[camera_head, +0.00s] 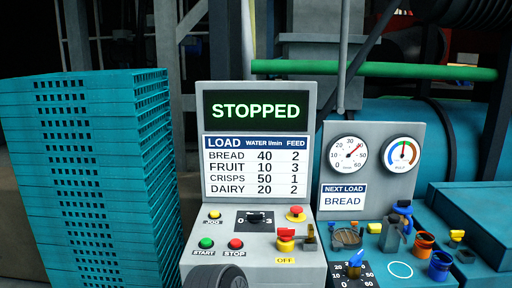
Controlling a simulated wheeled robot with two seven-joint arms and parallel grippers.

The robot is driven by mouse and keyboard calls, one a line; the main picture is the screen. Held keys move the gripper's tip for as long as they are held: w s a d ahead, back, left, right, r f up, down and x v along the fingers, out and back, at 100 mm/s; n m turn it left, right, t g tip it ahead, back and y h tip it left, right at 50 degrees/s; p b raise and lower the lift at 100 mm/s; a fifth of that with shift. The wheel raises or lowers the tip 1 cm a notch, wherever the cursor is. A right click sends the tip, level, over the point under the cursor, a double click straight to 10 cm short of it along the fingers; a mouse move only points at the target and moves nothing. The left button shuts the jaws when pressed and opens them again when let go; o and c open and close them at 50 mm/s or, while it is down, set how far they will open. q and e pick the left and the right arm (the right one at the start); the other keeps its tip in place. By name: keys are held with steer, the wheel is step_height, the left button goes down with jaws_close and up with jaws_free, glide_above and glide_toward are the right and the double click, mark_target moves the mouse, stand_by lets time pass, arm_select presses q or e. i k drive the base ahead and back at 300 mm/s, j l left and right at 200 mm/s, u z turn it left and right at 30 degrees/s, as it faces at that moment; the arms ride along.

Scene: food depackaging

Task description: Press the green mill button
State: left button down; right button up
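The green button (206,243), labelled START, sits at the lower left of the grey control panel (262,265). It stands uncovered, and nothing touches it. The red STOP button (236,244) is just to its right. The display (259,111) above reads STOPPED in green letters. Neither gripper's fingers can be made out. A dark rounded part at the bottom edge, below the two buttons, may belong to my arm, but I cannot tell.
A yellow JOG button (214,214), a selector knob (255,217) and a red mushroom button (295,214) are nearby. A red-and-yellow switch (286,240) sits above an OFF label. Stacked teal crates (85,180) stand left. Gauges (348,154) and small fittings are right.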

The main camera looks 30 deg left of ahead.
mark_target(206, 242)
steer(key=u, duration=1.4)
